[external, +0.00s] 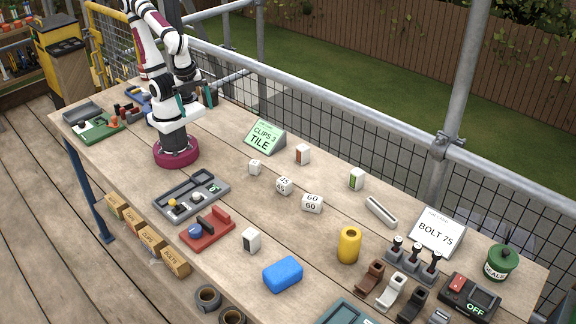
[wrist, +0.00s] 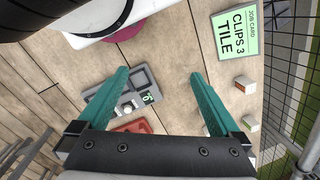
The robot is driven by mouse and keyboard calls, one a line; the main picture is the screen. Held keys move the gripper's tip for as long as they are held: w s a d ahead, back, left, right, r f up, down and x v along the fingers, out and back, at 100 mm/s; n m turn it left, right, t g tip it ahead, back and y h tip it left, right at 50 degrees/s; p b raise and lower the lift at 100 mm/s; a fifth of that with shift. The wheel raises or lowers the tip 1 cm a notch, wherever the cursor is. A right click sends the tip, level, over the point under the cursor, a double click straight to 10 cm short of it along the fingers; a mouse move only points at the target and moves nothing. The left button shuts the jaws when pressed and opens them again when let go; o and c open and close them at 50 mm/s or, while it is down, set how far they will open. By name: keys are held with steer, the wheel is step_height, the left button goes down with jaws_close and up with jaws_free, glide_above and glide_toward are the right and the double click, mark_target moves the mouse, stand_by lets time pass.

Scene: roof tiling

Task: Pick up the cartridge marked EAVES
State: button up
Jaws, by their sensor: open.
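No marking EAVES is legible in either view. Several small white blocks could be cartridges: one with a red-brown face (external: 303,154), one with a green mark (external: 356,179) and one with a dark face (external: 251,240) stand apart on the bench. Two small pale blocks with brownish faces, an upper one (wrist: 245,83) and a lower one (wrist: 250,123), show at the right of the wrist view. My gripper (external: 197,100) is raised near my base at the bench's far left. In the wrist view my gripper (wrist: 160,73) has its teal fingers wide apart with nothing between them.
A green CLIPS 3 TILE card (external: 265,138) stands behind white numbered blocks (external: 312,203). A grey tray (external: 192,195), red tray (external: 208,230), blue block (external: 283,274) and yellow cylinder (external: 349,244) stand forward. Mesh railing lines the back.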

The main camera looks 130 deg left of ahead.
steer(key=shift+c, duration=1.2)
